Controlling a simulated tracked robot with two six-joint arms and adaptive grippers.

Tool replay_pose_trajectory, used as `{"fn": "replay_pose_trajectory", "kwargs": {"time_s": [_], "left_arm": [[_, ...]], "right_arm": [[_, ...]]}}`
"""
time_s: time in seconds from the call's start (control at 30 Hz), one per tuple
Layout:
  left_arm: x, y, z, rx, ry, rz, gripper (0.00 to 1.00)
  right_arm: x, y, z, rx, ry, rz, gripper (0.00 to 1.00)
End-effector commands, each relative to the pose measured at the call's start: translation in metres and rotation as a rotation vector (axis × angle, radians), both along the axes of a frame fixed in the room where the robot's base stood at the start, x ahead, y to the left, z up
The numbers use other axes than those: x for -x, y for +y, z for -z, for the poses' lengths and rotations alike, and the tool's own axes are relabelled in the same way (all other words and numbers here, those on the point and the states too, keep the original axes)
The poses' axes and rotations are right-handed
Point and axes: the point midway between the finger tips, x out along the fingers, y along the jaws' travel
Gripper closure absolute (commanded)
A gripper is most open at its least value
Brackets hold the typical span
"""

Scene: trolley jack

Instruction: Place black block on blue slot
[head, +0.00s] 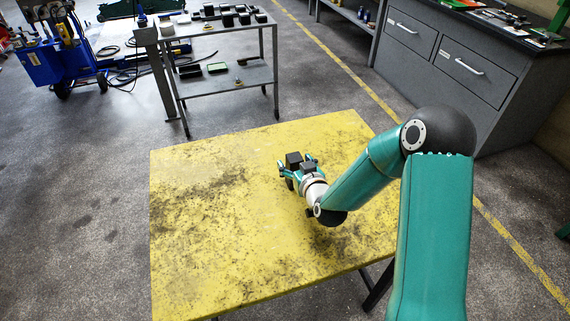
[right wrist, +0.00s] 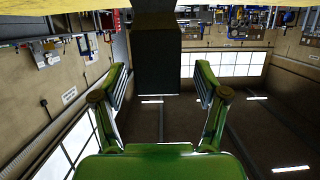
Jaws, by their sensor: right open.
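A black block (head: 293,159) is at the yellow table, right of its middle. My right gripper (head: 297,165) is open around it, with a finger to either side. In the right wrist view the black block (right wrist: 157,60) sits between the spread fingers of the right gripper (right wrist: 161,78), with gaps on both sides. The block's lower part is hidden by the gripper in the head view. I see no blue slot in either view. My left gripper is not in view.
The yellow table (head: 200,220) is otherwise bare and stained. A grey trolley (head: 235,78) with several dark items stands behind it. A grey drawer cabinet (head: 460,60) is at the back right, and a blue machine (head: 42,62) at the back left.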

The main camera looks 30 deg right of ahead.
Motion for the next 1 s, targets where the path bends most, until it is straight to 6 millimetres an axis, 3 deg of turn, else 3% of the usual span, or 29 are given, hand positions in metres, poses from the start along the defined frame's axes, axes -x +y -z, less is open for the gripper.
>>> {"fn": "replay_pose_trajectory", "kwargs": {"time_s": [0.27, 0.7, 1.0], "left_arm": [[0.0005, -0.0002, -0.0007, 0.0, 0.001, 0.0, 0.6], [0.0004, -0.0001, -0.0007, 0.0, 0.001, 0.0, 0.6], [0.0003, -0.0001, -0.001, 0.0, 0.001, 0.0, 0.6]], "right_arm": [[-0.0022, -0.0019, 0.0022, 0.001, -0.001, 0.001, 0.27], [-0.0033, -0.0002, 0.0022, 0.001, -0.001, -0.001, 0.97], [-0.0045, -0.0005, -0.0009, 0.003, -0.009, -0.001, 1.0]]}}
